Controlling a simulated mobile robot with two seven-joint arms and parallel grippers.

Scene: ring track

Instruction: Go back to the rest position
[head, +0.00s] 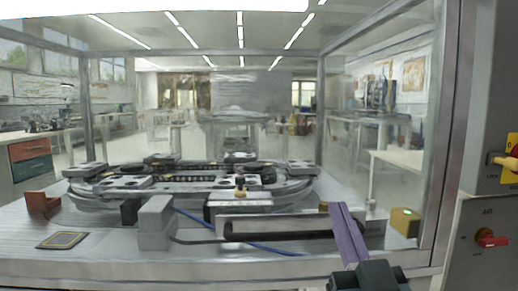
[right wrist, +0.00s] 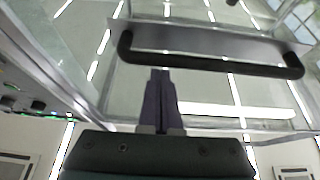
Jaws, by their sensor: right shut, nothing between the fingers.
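My right gripper (head: 338,207) has purple fingers pressed together with nothing between them. It comes in from the bottom right of the head view, in front of the glass enclosure. In the right wrist view my right gripper (right wrist: 160,72) points up at a black bar handle (right wrist: 210,66) on a grey strip. The fingertips appear just below the bar, not around it; I cannot tell the gap. In the head view the handle (head: 280,237) is left of the fingers. My left gripper is not in view.
The metal-framed enclosure (head: 436,130) surrounds an oval ring track (head: 190,180) on a grey table. A grey block (head: 155,222), a brown block (head: 43,204) and a yellow box (head: 405,221) stand inside. A panel with a red switch (head: 487,237) is at far right.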

